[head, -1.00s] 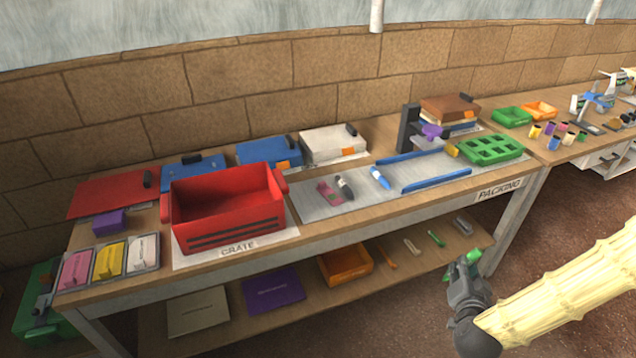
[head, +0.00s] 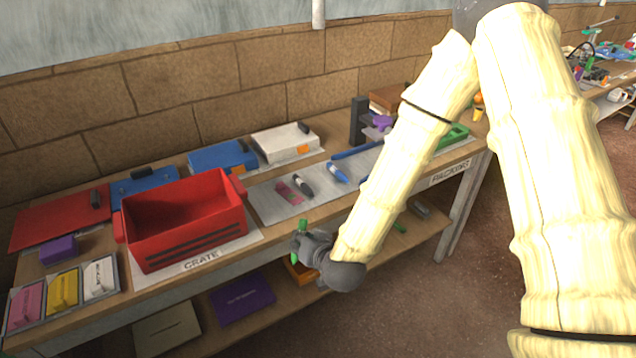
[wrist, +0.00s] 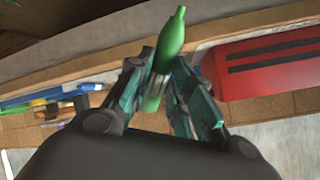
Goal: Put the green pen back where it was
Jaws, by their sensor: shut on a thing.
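The green pen (head: 303,225) is held in my gripper (head: 300,244), in front of the table's front edge and to the right of the red crate. Its top end sticks up out of the fingers. In the wrist view the green pen (wrist: 172,42) stands between the two fingers of my gripper (wrist: 155,82), which are shut on it; its lower part is partly covered by them. A grey mat (head: 268,206) on the table holds a dark marker (head: 303,185), a blue marker (head: 337,173) and a pink item (head: 288,193).
The red crate (head: 188,232) stands left of the mat. Blue rails (head: 357,149) lie at the mat's right part, partly behind my arm. A lower shelf holds a purple box (head: 243,298) and an orange tray (head: 299,270). The mat's front left part is bare.

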